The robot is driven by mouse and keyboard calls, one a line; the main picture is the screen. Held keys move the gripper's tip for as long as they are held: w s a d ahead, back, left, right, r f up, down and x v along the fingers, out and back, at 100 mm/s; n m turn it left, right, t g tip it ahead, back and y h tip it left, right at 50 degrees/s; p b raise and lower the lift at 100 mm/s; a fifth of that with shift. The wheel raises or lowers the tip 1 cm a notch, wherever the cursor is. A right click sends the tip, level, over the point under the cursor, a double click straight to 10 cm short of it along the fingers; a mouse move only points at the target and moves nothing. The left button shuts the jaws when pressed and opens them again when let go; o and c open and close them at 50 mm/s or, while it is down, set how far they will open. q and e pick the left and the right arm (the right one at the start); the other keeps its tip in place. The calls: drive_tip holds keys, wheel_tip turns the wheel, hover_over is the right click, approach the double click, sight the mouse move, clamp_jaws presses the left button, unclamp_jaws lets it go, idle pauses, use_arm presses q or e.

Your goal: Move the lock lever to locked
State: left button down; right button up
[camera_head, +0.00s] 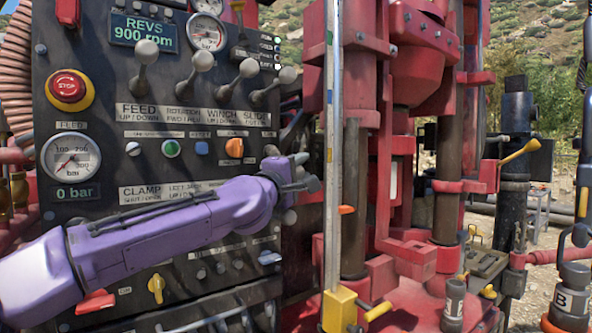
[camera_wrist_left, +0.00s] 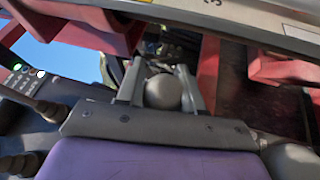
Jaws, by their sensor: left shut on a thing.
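My left gripper (camera_head: 304,172) reaches in from the left across the control panel, near its right edge. Its fingers are shut around a grey ball knob (camera_head: 313,184), the end of a lever whose shaft is mostly hidden by the gripper. In the left wrist view the ball knob (camera_wrist_left: 163,92) sits between the two fingers (camera_wrist_left: 162,76). No readable label marks this lever as the lock lever, and I cannot tell its position. My right gripper is not in view.
The black control panel (camera_head: 110,112) carries several more ball-topped levers, a red stop button (camera_head: 69,90) and a pressure gauge (camera_head: 71,159). A steel upright rail (camera_head: 332,120) stands close right of my gripper. Red rig columns (camera_head: 357,130) and a yellow-handled lever (camera_head: 520,152) are farther right.

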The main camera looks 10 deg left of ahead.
use_arm(q)
drive_tip(key=shift+d+f, duration=0.2)
drive_tip(key=shift+f, duration=0.1)
drive_tip(key=c, duration=0.8)
unclamp_jaws()
drive_tip(key=shift+r, duration=0.15)
drive_tip(key=v, duration=0.1)
drive_tip(key=b+v, duration=0.1)
drive_tip(key=v, duration=0.1)
drive_tip(key=shift+d+f+b, duration=0.1)
drive_tip(key=shift+f+b, duration=0.15)
drive_tip(key=shift+b, duration=0.05)
drive_tip(key=s+a, duration=0.1)
drive_tip(key=s, duration=0.2)
drive_tip(key=s+a, duration=0.1)
drive_tip(key=s, duration=0.3)
drive_tip(key=s+a+b, duration=0.1)
drive_tip(key=s, duration=0.3)
drive_tip(key=shift+s+a+r, duration=0.25)
drive_tip(key=shift+a, duration=0.15)
drive_tip(key=shift+a, duration=0.1)
